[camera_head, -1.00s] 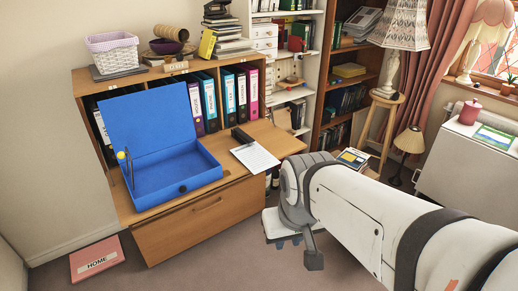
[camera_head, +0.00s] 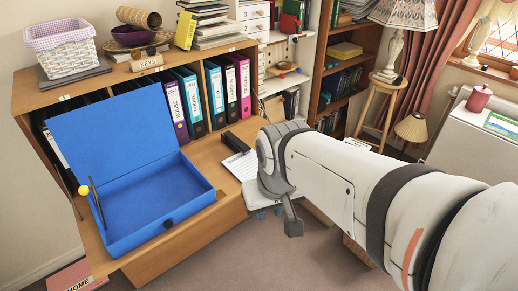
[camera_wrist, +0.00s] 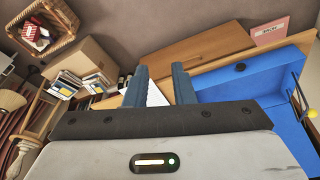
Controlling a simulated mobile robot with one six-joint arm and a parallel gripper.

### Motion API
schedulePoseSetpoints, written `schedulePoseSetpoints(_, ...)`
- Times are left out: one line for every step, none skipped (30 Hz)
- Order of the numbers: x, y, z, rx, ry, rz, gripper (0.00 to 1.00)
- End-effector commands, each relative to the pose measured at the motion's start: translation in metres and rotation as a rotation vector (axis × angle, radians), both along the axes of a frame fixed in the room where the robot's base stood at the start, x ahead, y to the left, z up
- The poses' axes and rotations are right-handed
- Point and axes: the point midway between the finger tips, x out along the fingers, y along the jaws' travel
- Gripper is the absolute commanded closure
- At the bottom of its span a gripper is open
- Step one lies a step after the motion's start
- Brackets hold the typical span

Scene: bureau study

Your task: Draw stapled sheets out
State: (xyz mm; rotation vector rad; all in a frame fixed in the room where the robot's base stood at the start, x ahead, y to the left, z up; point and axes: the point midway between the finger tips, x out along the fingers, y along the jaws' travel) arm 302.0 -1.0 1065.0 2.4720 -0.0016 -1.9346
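The white printed sheets (camera_head: 238,167) lie on the desk's wooden top, right of the open blue box file (camera_head: 160,196). My arm covers their right part in the head view. In the wrist view a strip of the white sheets (camera_wrist: 155,97) shows between the two fingers. My gripper (camera_wrist: 158,72) has its blue-grey fingers apart, with nothing seen held between them. In the head view my gripper (camera_head: 278,208) is beside the sheets, at the desk's front right; its fingers are mostly hidden. I cannot see a staple.
A black desk object (camera_head: 236,142) lies behind the sheets, touching or close to them. Ring binders (camera_head: 193,103) stand behind. The box file's lid (camera_head: 113,133) stands raised. A stool with a lamp (camera_head: 380,80) is at right. A pink HOME folder (camera_head: 78,280) lies on the floor.

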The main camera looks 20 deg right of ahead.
Motion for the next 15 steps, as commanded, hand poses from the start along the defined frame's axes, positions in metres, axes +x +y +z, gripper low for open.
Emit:
schedulePoseSetpoints(0.0,0.0,0.0,0.0,0.0,0.0,0.77)
schedulePoseSetpoints(0.0,0.0,0.0,0.0,0.0,0.0,0.77)
schedulePoseSetpoints(0.0,0.0,0.0,0.0,0.0,0.0,0.77)
schedulePoseSetpoints(0.0,0.0,-0.002,0.003,0.003,0.0,0.77)
schedulePoseSetpoints(0.0,0.001,-0.004,0.009,0.008,-0.003,0.77)
schedulePoseSetpoints(0.0,0.002,-0.01,0.023,0.021,-0.008,0.77)
schedulePoseSetpoints(0.0,0.003,-0.016,0.038,0.035,-0.013,0.77)
schedulePoseSetpoints(0.0,0.005,-0.024,0.06,0.054,-0.01,0.77)
schedulePoseSetpoints(0.0,0.008,-0.037,0.1,0.083,-0.018,0.77)
schedulePoseSetpoints(0.0,0.011,-0.048,0.138,0.109,-0.029,0.77)
schedulePoseSetpoints(0.001,0.014,-0.06,0.183,0.137,-0.041,0.77)
schedulePoseSetpoints(0.003,0.019,-0.076,0.254,0.173,-0.061,0.77)
schedulePoseSetpoints(0.006,0.023,-0.089,0.314,0.198,-0.077,0.77)
schedulePoseSetpoints(0.009,0.028,-0.101,0.38,0.22,-0.093,0.77)
schedulePoseSetpoints(0.016,0.033,-0.116,0.473,0.241,-0.116,0.77)
